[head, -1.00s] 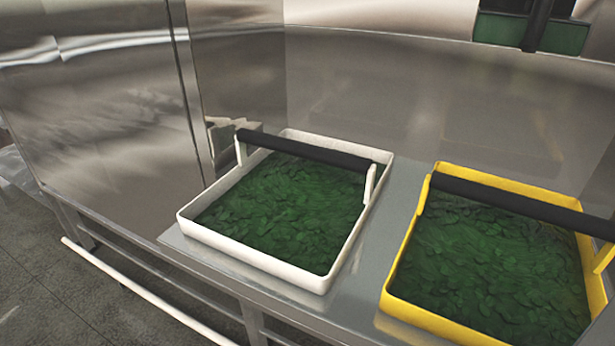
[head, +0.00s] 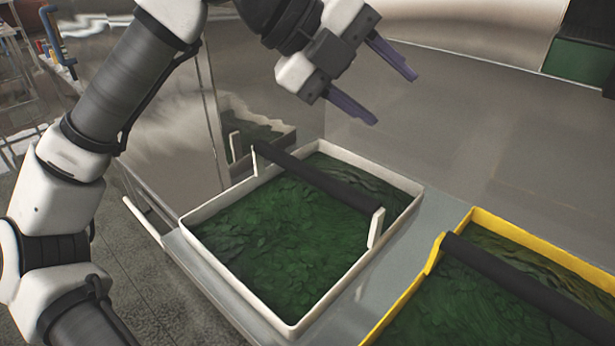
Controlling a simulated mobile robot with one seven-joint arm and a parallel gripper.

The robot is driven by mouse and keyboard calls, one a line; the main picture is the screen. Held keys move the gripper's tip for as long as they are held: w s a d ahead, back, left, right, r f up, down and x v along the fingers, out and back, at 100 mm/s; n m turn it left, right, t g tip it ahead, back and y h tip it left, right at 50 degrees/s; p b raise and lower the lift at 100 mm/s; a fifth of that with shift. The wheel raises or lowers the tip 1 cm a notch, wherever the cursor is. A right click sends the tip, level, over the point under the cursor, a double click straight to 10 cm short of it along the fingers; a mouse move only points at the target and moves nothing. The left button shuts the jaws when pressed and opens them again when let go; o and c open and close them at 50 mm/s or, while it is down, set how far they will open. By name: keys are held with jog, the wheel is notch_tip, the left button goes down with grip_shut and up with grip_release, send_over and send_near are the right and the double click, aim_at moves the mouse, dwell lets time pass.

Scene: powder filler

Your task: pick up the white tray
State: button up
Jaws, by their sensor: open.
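The white tray (head: 237,285) sits on the metal table in the middle of the head view. It is filled with dark green leafy material. A black bar handle (head: 318,182) on two white uprights spans it from upper left to lower right. My gripper (head: 394,90) is above and beyond the tray, apart from the handle. Its two purple fingers are spread, with nothing between them.
A yellow tray (head: 408,291) with the same green filling and a black bar handle (head: 520,287) stands to the right on the table (head: 428,222). A narrow strip of table separates the trays. Reflective metal panels (head: 440,135) stand behind and to the left.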

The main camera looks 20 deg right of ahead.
jog(key=w+a+f+n+t+y, duration=0.2)
jog(key=w+a+f+n+y, duration=0.1)
jog(key=w+f+n+y, duration=0.25)
jog(key=n+y+p, duration=0.2)
jog(key=y, duration=0.1)
send_near(309, 168)
jog(key=shift+t, duration=0.3)
jog(key=f, duration=0.2)
jog(key=d+f, duration=0.1)
jog(key=f, duration=0.2)
jog(key=shift+s, duration=0.2)
jog(key=shift+w+d+f+p, duration=0.15)
jog(key=shift+f+p, duration=0.1)
jog(key=shift+f, duration=0.8)
jog(key=shift+w+d+f+p, duration=0.15)
jog(key=shift+w+f+p, duration=0.1)
jog(key=shift+f, duration=0.85)
jog(key=shift+w+d+f+p, duration=0.15)
jog(key=shift+f+p, duration=0.1)
jog(key=shift+f, duration=0.8)
grip_shut()
jog(key=shift+r, duration=0.15)
